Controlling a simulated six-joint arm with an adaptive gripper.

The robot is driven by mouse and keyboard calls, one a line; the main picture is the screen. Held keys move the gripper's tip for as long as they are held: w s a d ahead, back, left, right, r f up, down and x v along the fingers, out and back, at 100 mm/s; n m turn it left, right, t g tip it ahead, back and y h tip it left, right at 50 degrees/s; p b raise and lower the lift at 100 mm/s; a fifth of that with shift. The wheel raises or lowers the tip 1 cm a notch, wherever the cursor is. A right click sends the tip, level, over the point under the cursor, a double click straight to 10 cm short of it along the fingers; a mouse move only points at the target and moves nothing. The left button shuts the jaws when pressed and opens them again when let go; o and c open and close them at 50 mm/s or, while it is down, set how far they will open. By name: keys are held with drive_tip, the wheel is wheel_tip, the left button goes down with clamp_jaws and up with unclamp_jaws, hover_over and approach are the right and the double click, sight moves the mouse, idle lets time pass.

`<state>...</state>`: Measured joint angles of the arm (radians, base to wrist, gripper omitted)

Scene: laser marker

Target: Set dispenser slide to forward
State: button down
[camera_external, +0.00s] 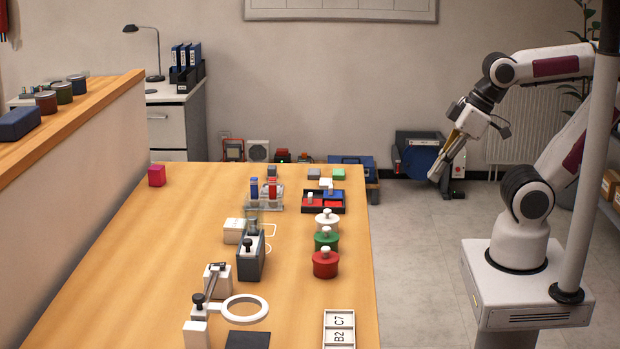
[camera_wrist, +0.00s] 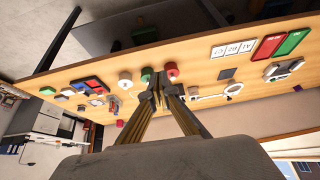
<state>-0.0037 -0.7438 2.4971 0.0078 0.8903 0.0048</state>
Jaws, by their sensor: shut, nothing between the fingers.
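A dark grey upright unit (camera_external: 250,262) with a black knob on top stands mid-table in the external view. It looks like the dispenser, but I cannot tell which part is its slide or how it is set. A white block (camera_external: 233,231) and a clear upright part adjoin it. My gripper (camera_external: 436,177) is up in the air right of the table, well apart from the unit, pointing down. Its fingers are shut and empty. In the wrist view the fingertips (camera_wrist: 160,82) cover part of the table, and the unit is hard to make out there.
Red (camera_external: 326,264), green (camera_external: 325,240) and white (camera_external: 327,223) knobbed pots line the table's right side. A white ring stand (camera_external: 245,309) is in front, with a label plate (camera_external: 339,328) to its right. A tray (camera_external: 342,208) is behind. The table's left half is mostly clear.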

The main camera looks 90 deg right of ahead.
sight(250, 243)
drive_tip(key=w+a+r+m+t+y, duration=0.1)
drive_tip(key=w+a+r+m+t, duration=0.15)
drive_tip(key=w+a, duration=0.45)
drive_tip(key=w+a+r+m+t+y, duration=0.1)
drive_tip(key=w+a+r+m+y, duration=0.2)
drive_tip(key=w, duration=0.7)
drive_tip(key=w+a+r+m+t, duration=0.25)
drive_tip(key=w+a, duration=0.35)
drive_tip(key=w, duration=0.3)
drive_tip(key=w+a+f+m+t+h, duration=0.1)
drive_tip(key=w+a+f+m+h, duration=0.1)
drive_tip(key=w+m, duration=0.25)
drive_tip(key=w+a+f+m+t+h, duration=0.1)
drive_tip(key=w+a+f+m+h, duration=0.15)
drive_tip(key=w, duration=0.25)
drive_tip(key=s+d+f+m+g+h, duration=0.1)
drive_tip(key=s+f+m+h, duration=0.2)
drive_tip(key=f+m+h, duration=0.2)
drive_tip(key=s+f+m+g+h, duration=0.1)
drive_tip(key=s+f+m+h, duration=0.2)
drive_tip(key=f+m+h, duration=0.3)
wheel_tip(250, 243, down, 5)
drive_tip(key=shift+d+f+m, duration=0.15)
drive_tip(key=shift+d+m, duration=0.2)
drive_tip(key=shift+m, duration=0.15)
drive_tip(key=shift+w, duration=0.15)
drive_tip(key=shift+x, duration=6.95)
